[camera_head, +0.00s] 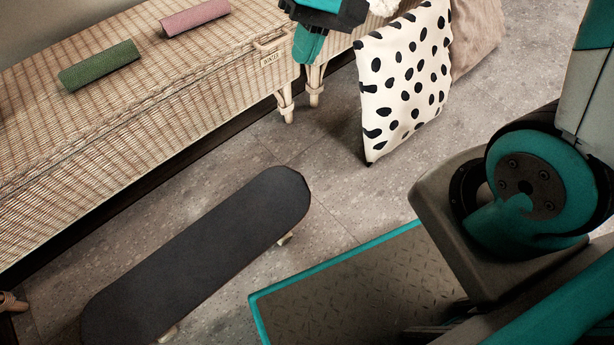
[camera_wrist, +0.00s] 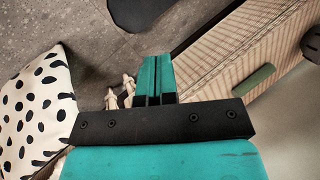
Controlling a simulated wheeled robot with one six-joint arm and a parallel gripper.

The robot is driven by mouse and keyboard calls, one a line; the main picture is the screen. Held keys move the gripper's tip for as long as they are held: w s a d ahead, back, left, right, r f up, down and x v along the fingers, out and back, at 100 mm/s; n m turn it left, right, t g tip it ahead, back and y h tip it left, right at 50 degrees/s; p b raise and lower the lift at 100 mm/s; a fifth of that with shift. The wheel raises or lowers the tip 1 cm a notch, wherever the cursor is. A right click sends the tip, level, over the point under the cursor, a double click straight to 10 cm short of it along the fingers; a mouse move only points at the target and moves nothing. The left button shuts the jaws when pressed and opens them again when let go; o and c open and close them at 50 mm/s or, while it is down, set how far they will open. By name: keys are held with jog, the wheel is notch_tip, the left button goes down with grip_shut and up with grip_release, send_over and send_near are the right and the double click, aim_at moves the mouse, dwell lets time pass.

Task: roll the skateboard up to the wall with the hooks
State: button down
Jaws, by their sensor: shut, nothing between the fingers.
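The skateboard (camera_head: 200,262) has a long black deck and pale wheels. It stands on the floor in front of a wicker bench, lying diagonally in the head view. Part of its dark deck shows at the top of the wrist view (camera_wrist: 140,12). My gripper (camera_head: 307,48) is above the bench's right end, away from the skateboard. In the wrist view its teal fingers (camera_wrist: 157,75) are shut together with nothing between them. A plain strip of wall (camera_head: 45,28) shows behind the bench. No hooks can be made out.
The wicker bench (camera_head: 215,95) carries a green roll (camera_head: 98,66) and a pink roll (camera_head: 195,17). A black-spotted white cushion (camera_head: 405,80) leans at its right end, with a brown furry cushion (camera_head: 476,38) behind. My base is at lower right. Tiled floor (camera_head: 290,140) between is clear.

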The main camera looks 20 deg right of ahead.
jog(key=w+d+f+m+g+y+b, duration=0.1)
jog(key=w+d+f+m+b, duration=0.2)
jog(key=f, duration=0.7)
jog(key=w+d+f+m+b, duration=0.15)
jog(key=w+f+m, duration=0.25)
jog(key=f, duration=0.5)
jog(key=d+f+m+y+b, duration=0.1)
jog(key=d+f+m, duration=0.25)
jog(key=f, duration=0.65)
jog(key=d+f+m+y+b, duration=0.2)
jog(key=f+m, duration=0.2)
jog(key=f, duration=0.6)
jog(key=b+x, duration=0.5)
jog(key=x, duration=0.4)
jog(key=shift+s+a+f, duration=0.2)
jog(key=shift+s+a, duration=0.05)
jog(key=shift+s, duration=0.25)
jog(key=shift+n, duration=0.25)
